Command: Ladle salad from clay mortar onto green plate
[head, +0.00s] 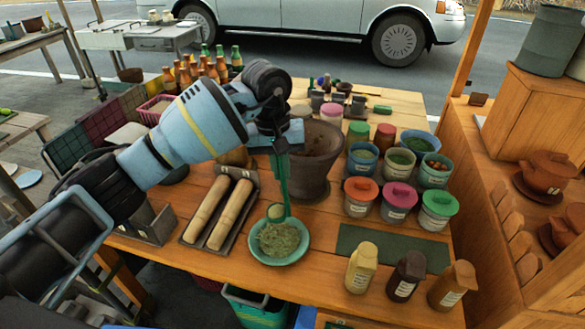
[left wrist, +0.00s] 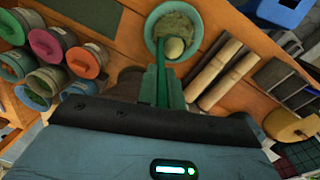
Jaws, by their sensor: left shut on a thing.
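My left gripper (head: 279,142) is shut on the top of a green ladle (head: 279,178), with the handle hanging down. The ladle's round scoop is low over the far edge of the green plate (head: 304,243); I cannot tell whether it touches. Chopped green salad (head: 279,239) lies on the plate. The brown clay mortar (head: 325,148) stands behind and right of the ladle, its inside partly hidden by my gripper. In the left wrist view, the ladle (left wrist: 163,82) reaches over the plate (left wrist: 149,24), its scoop beside the salad. My right gripper is not in view.
Two wooden rolling pins (head: 228,214) lie in a tray left of the plate. Several lidded jars (head: 398,200) stand to the right. Three bottles (head: 407,276) stand at the front right. A dark green mat (head: 380,247) lies bare right of the plate.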

